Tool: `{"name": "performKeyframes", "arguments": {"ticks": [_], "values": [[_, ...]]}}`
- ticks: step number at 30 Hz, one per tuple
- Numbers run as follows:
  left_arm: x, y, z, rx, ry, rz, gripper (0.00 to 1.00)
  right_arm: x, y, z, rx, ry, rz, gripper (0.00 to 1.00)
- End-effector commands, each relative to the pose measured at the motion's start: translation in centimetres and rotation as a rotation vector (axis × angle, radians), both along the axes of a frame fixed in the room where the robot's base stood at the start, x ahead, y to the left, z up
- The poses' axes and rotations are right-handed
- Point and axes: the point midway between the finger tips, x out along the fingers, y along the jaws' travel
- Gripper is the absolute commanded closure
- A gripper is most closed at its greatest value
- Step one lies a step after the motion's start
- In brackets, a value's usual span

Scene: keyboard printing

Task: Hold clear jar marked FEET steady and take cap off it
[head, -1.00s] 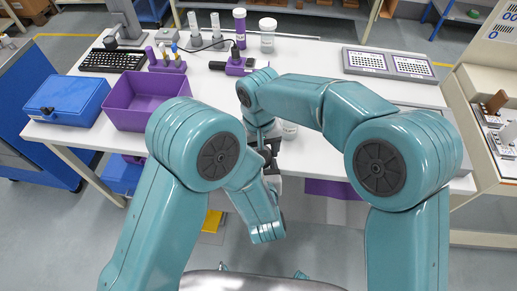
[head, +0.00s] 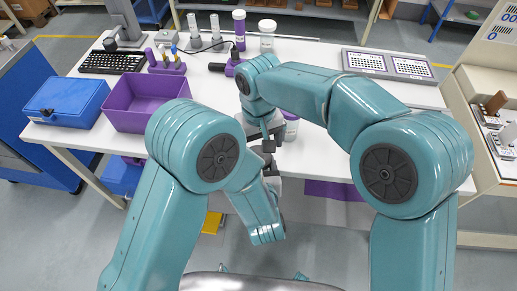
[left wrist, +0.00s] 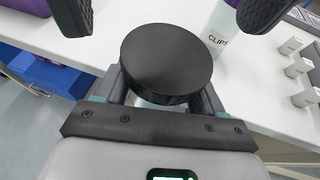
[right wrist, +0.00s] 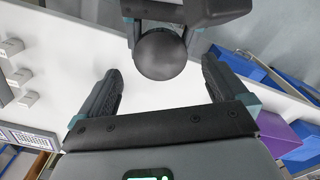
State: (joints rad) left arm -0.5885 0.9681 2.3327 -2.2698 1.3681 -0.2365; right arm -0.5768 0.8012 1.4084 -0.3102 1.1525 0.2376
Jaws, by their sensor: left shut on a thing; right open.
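The jar in my left gripper (right wrist: 160,12) shows mainly its round black cap (left wrist: 167,62); its body is mostly hidden under the cap and no FEET mark is readable. The cap is on top, and the left fingers are shut on the jar below it. In the right wrist view the cap (right wrist: 161,55) lies beyond and between my open right fingers. My right gripper (right wrist: 162,75) is empty and apart from the cap. Its two dark fingertips also show at the top of the left wrist view, one on each side.
A white jar marked CLIPS (left wrist: 222,38) stands on the table close beyond the held jar; it shows partly in the head view (head: 291,128). A purple bin (head: 145,112) and blue case (head: 66,100) are at left.

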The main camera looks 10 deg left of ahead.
Motion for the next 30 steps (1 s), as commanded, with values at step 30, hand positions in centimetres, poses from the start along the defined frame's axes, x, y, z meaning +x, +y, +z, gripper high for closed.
{"name": "performKeyframes", "arguments": {"ticks": [30], "values": [[0.0, 0.0, 0.0, 0.000, -0.001, 0.000, 1.00, -0.1, 0.0, -1.5, -0.010, 0.003, -0.535, 0.02]]}}
